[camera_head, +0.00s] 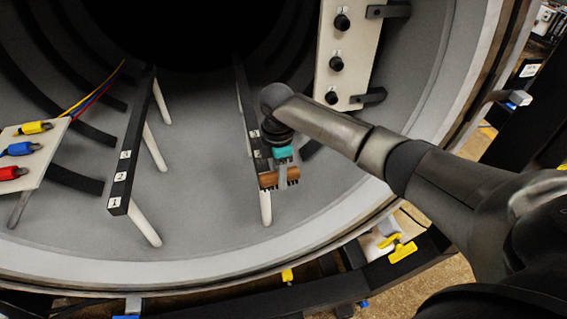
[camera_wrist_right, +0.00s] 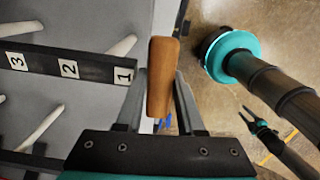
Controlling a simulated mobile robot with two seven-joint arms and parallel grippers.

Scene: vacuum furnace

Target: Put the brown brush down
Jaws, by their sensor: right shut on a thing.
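The brown brush (camera_head: 279,177) is held by my right gripper (camera_head: 281,161) near the front end of the right dark rail inside the furnace. In the right wrist view, its brown wooden block (camera_wrist_right: 162,77) sits between the two grey fingers, which are shut on it. The bristles are mostly hidden there, and I cannot tell whether the brush touches anything below. A small dark pronged shape at the right of the wrist view looks like my left gripper (camera_wrist_right: 252,120); its jaw state is unclear.
The right rail (camera_head: 243,105) and left rail (camera_head: 130,160) stand on white rods, with open floor between them. A panel with black knobs (camera_head: 346,50) stands at the right. A panel with coloured connectors (camera_head: 25,152) is at the left. The round furnace rim (camera_head: 200,272) runs in front.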

